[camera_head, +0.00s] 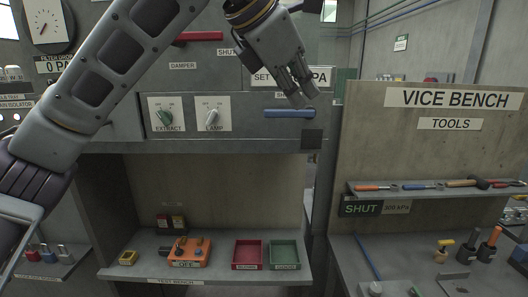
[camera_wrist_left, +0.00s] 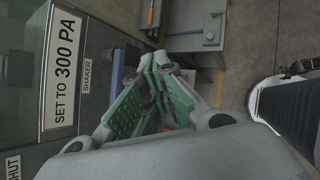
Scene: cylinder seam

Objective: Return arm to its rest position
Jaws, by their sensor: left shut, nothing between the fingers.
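My left arm (camera_head: 95,85) comes in from the left and reaches up across the head view in front of the panel. My left gripper (camera_head: 301,97) points down and to the right at its end. Its tips appear just above a blue handle (camera_head: 289,114) on the panel; I cannot tell whether they touch it. In the left wrist view the gripper (camera_wrist_left: 158,78) shows green-padded fingers closed together with nothing between them. The blue handle (camera_wrist_left: 117,64) is left of the fingers, near the SHAKER label. My right gripper is not in view.
The panel carries a red damper handle (camera_head: 198,36) and two knobs, EXTRACT (camera_head: 164,117) and LAMP (camera_head: 211,119). Below, the test bench (camera_head: 215,273) holds a red tray (camera_head: 248,255), a green tray (camera_head: 285,254) and an orange box (camera_head: 190,251). A vice bench board (camera_head: 425,145) stands at right.

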